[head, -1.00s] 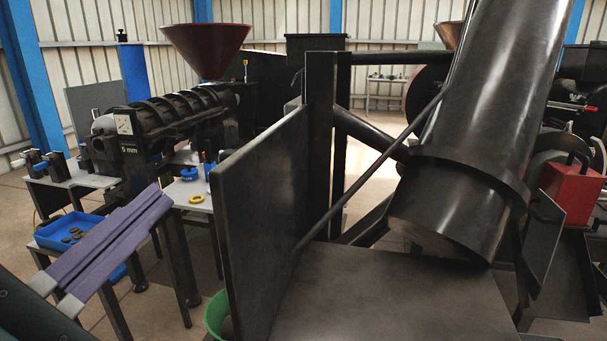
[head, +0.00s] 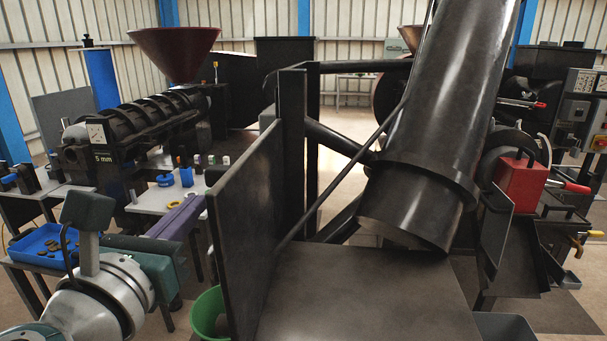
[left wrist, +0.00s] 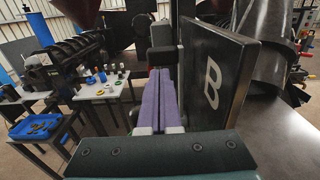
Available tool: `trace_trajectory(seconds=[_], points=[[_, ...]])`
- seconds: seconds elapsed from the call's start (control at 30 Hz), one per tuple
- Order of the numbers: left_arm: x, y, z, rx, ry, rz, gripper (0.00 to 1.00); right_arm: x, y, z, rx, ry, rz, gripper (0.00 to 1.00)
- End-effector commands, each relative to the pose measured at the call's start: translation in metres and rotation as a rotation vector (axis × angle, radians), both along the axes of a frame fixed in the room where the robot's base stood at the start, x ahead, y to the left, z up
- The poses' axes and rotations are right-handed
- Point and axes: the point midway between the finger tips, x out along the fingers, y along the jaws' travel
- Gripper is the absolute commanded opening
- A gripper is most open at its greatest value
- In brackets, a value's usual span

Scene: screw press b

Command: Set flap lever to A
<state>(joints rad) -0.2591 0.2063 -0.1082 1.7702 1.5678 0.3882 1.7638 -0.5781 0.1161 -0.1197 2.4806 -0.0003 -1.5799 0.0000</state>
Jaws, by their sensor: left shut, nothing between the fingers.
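My left gripper (head: 198,206) has purple fingers pressed together with nothing between them. It is just left of a tall dark upright panel (head: 245,215) in the head view. In the left wrist view the shut fingers (left wrist: 160,74) point away along the face of this panel (left wrist: 238,55), which carries a white letter B (left wrist: 211,81). A dark block with a grey top (left wrist: 161,50) stands just beyond the fingertips; I cannot tell whether they touch it or whether it is the flap lever. No letter A shows. My right gripper is not in view.
A large slanted dark cylinder (head: 420,140) stands over a dark flat top (head: 365,295) right of the panel. A green bucket (head: 207,315) is below. At left are a screw press (head: 140,125), a blue tray (head: 45,248) and a small table (head: 150,208) with small items.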

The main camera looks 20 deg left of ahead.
Motion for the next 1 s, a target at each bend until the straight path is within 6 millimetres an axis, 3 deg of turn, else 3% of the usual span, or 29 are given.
trace_trajectory(seconds=[0.1, 0.33, 0.8, 1.0], points=[[0.023, 0.005, 0.002, 0.004, -0.002, -0.001, 0.0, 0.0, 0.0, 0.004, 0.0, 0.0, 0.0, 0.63], [0.047, 0.011, -0.001, 0.001, 0.0, -0.001, 0.0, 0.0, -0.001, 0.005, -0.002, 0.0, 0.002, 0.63], [0.052, 0.012, -0.001, 0.001, 0.001, -0.001, 0.0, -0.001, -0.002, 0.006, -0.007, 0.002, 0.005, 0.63], [0.049, 0.011, 0.004, -0.006, 0.026, -0.001, 0.0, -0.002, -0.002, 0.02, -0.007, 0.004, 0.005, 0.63]])
